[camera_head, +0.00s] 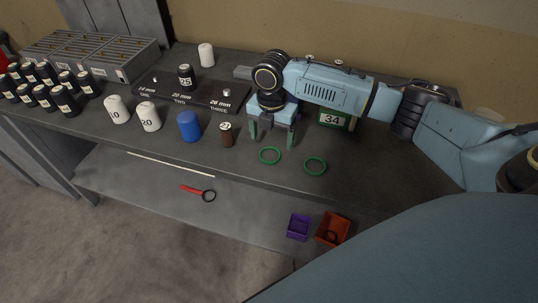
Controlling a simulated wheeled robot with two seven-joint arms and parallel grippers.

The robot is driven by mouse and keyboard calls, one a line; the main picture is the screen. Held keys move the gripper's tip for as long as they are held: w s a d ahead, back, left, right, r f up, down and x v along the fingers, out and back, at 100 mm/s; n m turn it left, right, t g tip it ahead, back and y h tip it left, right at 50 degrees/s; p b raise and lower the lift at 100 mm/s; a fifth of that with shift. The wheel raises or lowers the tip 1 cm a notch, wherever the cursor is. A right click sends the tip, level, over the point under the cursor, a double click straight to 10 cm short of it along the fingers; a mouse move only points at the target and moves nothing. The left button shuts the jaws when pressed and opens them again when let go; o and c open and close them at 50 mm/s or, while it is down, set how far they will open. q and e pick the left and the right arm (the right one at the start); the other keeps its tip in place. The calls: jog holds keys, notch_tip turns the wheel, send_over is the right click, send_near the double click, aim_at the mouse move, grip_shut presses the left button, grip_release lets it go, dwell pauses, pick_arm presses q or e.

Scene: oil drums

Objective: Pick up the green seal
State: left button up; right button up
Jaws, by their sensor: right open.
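Two green ring seals lie flat on the dark bench top near its front edge: the left green seal (269,156) and the right green seal (315,166). My right gripper (272,137) points down above the bench, just behind and above the left seal. Its two fingers are apart with nothing between them. The right seal lies to the right of the gripper, apart from it. Both seals are fully visible. My left gripper does not show.
A brown bottle (227,134), a blue drum (188,126) and white drums (149,117) stand left of the gripper. A green box marked 34 (332,119) is behind my right arm. A lower shelf holds a purple bin (298,227) and an orange bin (332,230).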

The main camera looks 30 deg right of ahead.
aim_at(270, 156)
jog(key=shift+w+a+f, duration=0.1)
jog(key=shift+f, duration=1.3)
jog(key=shift+w+a+f, duration=0.1)
jog(key=shift+f, duration=1.3)
jog(key=shift+f, duration=0.1)
jog(key=c, duration=1.1)
